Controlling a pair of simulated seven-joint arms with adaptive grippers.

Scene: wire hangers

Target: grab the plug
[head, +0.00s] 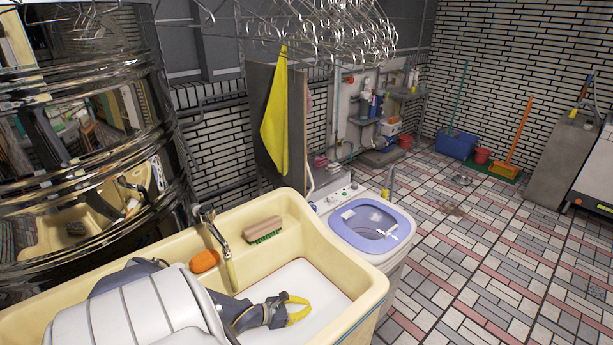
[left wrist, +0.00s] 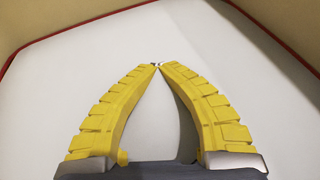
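My left gripper (head: 306,308) reaches down into the cream sink (head: 365,300), over its white bottom. In the left wrist view, its two yellow fingers lean together and the tips (left wrist: 158,66) meet or nearly meet. A tiny dark and pale speck shows right at the tips; it is too small to tell whether it is the plug or whether it is held. No plug can be made out clearly elsewhere on the sink bottom (left wrist: 150,35). My right gripper is not in view.
A tap (head: 214,236), an orange soap (head: 205,261) and a brush (head: 263,229) are at the sink's back edge. A washing machine with a blue lid (head: 350,238) stands to the right. Wire hangers (head: 330,30) hang above. The tiled floor at right is mostly free.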

